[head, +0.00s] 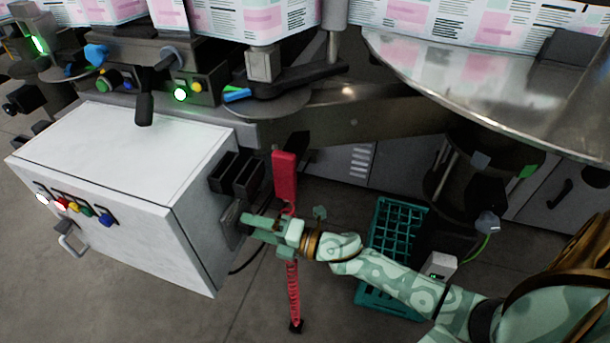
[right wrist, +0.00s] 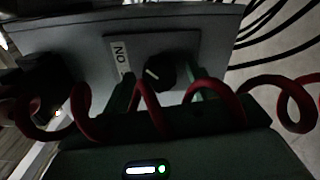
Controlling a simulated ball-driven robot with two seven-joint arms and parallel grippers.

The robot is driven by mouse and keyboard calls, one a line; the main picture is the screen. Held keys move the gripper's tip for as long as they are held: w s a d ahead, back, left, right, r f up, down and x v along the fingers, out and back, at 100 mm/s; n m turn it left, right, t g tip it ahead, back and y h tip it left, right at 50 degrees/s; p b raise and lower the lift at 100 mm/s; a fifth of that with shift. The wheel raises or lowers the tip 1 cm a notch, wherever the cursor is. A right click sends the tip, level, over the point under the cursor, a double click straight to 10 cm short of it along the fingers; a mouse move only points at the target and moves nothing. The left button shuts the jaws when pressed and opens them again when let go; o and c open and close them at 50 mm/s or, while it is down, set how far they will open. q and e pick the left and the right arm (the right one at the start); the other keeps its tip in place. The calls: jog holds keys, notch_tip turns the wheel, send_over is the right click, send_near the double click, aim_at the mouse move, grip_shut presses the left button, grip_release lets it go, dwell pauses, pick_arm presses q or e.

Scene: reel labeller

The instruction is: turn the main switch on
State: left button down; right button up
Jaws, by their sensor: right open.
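The main switch (right wrist: 160,75) is a black round knob with a white pointer mark on a grey panel in the right wrist view. The mark points up and left, towards a white label (right wrist: 119,56) with the letters O and N. My right gripper (right wrist: 168,88) is open, a green finger on each side of the knob. I cannot tell whether they touch it. In the head view my right gripper (head: 247,224) is at the right side of the white cabinet (head: 150,150), where it and the black connectors hide the knob. My left gripper is not in view.
A red coiled cable (right wrist: 148,108) crosses in front of my right gripper; it hangs from a red handset (head: 284,175). Black connectors (head: 238,174) stick out above the gripper. A teal crate (head: 395,225) stands on the floor, beyond the forearm. Buttons (head: 75,206) are on the cabinet's front.

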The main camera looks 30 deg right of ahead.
jog(key=p+v, duration=0.2)
jog(key=v, duration=1.4)
